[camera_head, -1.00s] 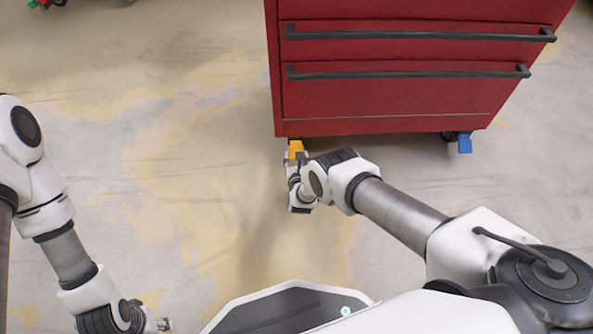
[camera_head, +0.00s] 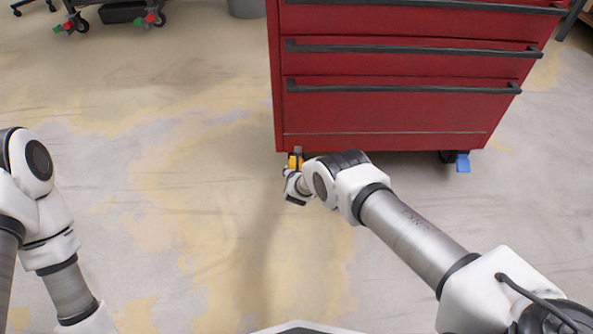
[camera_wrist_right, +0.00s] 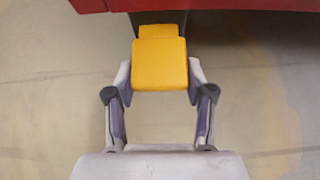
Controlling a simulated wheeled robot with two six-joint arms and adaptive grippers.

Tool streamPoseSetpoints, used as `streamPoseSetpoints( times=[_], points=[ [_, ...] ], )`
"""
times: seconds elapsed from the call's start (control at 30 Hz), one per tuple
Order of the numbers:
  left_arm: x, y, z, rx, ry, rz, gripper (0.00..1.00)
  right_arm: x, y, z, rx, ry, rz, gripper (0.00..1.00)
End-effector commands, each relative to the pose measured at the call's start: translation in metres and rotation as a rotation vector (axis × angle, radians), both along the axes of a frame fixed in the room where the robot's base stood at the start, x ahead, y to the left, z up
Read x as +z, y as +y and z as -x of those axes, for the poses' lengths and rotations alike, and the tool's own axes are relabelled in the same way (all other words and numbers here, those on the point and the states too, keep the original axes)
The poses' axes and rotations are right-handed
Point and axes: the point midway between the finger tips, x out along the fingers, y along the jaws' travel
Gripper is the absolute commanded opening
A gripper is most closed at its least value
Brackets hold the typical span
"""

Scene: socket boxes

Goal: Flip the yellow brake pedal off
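The yellow brake pedal (camera_head: 295,161) is at the lower left corner of the red tool cabinet (camera_head: 385,142), close to the floor. In the right wrist view the yellow pedal (camera_wrist_right: 160,64) fills the space ahead of and between the fingertips. My right gripper (camera_head: 294,170) is at the pedal in the head view. In the right wrist view the right gripper (camera_wrist_right: 160,78) has its fingers spread apart, one on each side of the pedal. I cannot tell whether they touch it. My left gripper is out of view; only the left arm shows at the left edge.
A blue pedal (camera_head: 462,162) is at the cabinet's lower right caster. Dark handles (camera_head: 405,88) run across the drawers. A wheeled item with red and green pedals (camera_head: 107,20) and a grey bin (camera_head: 246,8) stand far back. The floor to the left is clear.

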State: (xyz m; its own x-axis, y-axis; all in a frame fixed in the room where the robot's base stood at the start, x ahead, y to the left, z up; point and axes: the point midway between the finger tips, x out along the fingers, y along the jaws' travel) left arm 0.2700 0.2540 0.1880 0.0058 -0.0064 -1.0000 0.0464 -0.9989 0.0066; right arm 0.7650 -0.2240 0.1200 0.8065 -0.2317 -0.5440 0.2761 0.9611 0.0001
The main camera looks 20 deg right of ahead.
Motion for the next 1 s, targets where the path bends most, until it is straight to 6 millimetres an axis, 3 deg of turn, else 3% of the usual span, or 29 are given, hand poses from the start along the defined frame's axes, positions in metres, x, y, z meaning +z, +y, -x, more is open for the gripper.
streamPoseSetpoints(
  times=[0.03, 0.07, 0.1, 0.47, 1.0],
  points=[
    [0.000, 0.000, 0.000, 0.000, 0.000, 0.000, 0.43, 0.001, -0.001, -0.001, 0.000, -0.003, 0.001, 0.68],
    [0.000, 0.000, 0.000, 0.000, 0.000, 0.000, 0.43, 0.001, -0.001, -0.001, 0.000, -0.003, 0.001, 0.78],
    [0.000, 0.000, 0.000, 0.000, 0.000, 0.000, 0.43, 0.001, -0.001, -0.001, 0.000, -0.003, 0.001, 0.79],
    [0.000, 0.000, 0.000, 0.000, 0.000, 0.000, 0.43, 0.003, 0.001, 0.001, 0.000, -0.002, 0.002, 0.79],
    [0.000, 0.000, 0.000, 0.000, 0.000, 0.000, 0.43, 0.040, 0.017, 0.058, 0.001, 0.000, 0.002, 0.79]
  ],
)
